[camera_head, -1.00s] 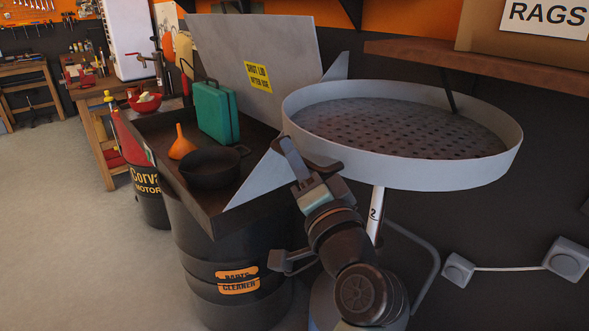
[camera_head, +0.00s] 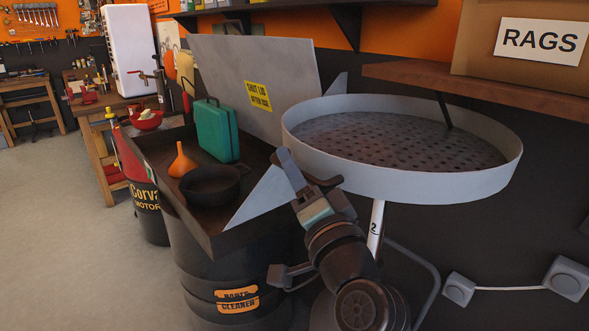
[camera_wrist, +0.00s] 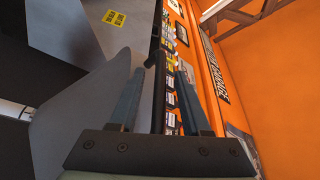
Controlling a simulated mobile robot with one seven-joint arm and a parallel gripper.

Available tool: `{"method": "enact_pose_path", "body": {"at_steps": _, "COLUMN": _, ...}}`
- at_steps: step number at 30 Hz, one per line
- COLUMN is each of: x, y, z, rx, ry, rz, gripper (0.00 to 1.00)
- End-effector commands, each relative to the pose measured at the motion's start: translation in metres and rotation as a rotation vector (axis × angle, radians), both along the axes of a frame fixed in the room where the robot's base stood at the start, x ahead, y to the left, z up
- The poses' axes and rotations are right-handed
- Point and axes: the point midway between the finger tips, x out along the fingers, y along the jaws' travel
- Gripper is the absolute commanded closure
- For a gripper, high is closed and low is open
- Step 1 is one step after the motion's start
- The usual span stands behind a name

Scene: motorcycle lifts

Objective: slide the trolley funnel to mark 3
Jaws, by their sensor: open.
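The trolley funnel is a wide, round grey pan (camera_head: 450,182) with a perforated floor, at the right in the head view. It sits on a pale upright tube (camera_head: 376,228) marked "2". No mark 3 shows. My gripper (camera_head: 305,168) is at the funnel's left rim, beside the grey side plate of a parts cleaner. In the wrist view my gripper (camera_wrist: 160,75) is open, with its two fingers apart and a dark narrow bar showing between them. I cannot tell whether the bar is part of the funnel, or whether either finger touches the rim.
The parts cleaner drum (camera_head: 225,270) stands at left, with a raised lid (camera_head: 225,65), black pan (camera_head: 212,190), orange funnel (camera_head: 182,163) and green case (camera_head: 217,130). A wooden shelf (camera_head: 470,88) with a RAGS box (camera_head: 480,40) overhangs the trolley. Floor at left is clear.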

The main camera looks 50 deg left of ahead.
Motion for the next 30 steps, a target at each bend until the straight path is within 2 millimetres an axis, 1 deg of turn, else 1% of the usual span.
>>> {"method": "enact_pose_path", "body": {"at_steps": 2, "x": -0.001, "y": -0.003, "z": -0.002, "rx": -0.001, "ry": 0.0, "rz": -0.001, "gripper": 0.53}}
{"method": "enact_pose_path", "body": {"at_steps": 5, "x": -0.004, "y": -0.012, "z": -0.005, "rx": 0.0, "ry": 0.001, "rz": -0.003, "gripper": 0.53}}
{"method": "enact_pose_path", "body": {"at_steps": 8, "x": -0.01, "y": -0.029, "z": -0.011, "rx": -0.001, "ry": -0.001, "rz": -0.004, "gripper": 0.53}}
{"method": "enact_pose_path", "body": {"at_steps": 15, "x": -0.029, "y": -0.079, "z": -0.022, "rx": 0.0, "ry": -0.001, "rz": -0.006, "gripper": 0.53}}
{"method": "enact_pose_path", "body": {"at_steps": 21, "x": -0.04, "y": -0.108, "z": -0.027, "rx": 0.001, "ry": -0.001, "rz": -0.004, "gripper": 0.53}}
{"method": "enact_pose_path", "body": {"at_steps": 25, "x": -0.044, "y": -0.116, "z": -0.028, "rx": 0.001, "ry": -0.001, "rz": -0.002, "gripper": 0.53}}
{"method": "enact_pose_path", "body": {"at_steps": 30, "x": -0.045, "y": -0.119, "z": -0.027, "rx": 0.001, "ry": 0.0, "rz": 0.0, "gripper": 0.53}}
